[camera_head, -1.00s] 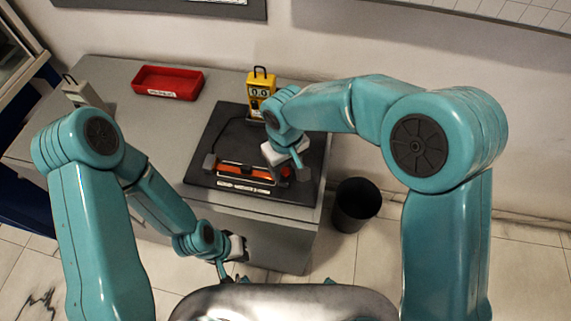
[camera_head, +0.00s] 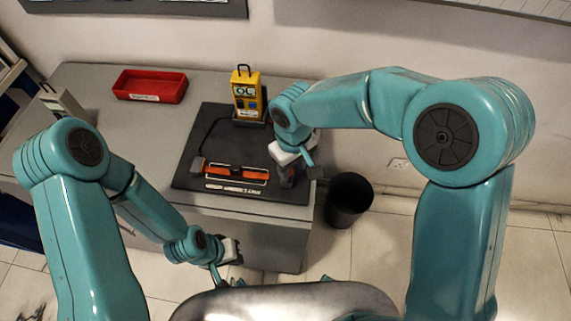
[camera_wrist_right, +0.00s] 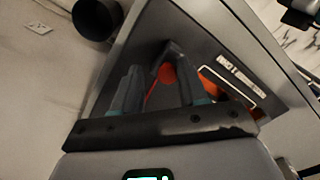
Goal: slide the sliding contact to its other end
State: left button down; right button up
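The gauge rig's orange bar (camera_head: 222,171) lies on a black mat (camera_head: 184,178), with a dark block at each end. It also shows in the wrist view (camera_wrist_right: 212,84). I cannot clearly pick out the sliding contact; the right end of the rig is partly covered by my right gripper (camera_head: 290,172). My left gripper (camera_head: 220,272) hangs low before the desk, fingertips partly hidden.
A yellow meter (camera_head: 246,92) stands at the back of the mat, with a dark cable running to the rig. A red tray (camera_head: 150,86) sits at the back left. A black bin (camera_head: 348,200) stands on the floor right of the desk.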

aim_at(292, 171)
jog(key=shift+o, duration=0.5)
jog(key=shift+s+d, duration=0.15)
jog(key=shift+d, duration=0.25)
jog(key=shift+a, duration=0.45)
jog(key=shift+d+r, duration=0.15)
notch_tip(292, 171, up, 16)
jog(key=shift+a, duration=0.2)
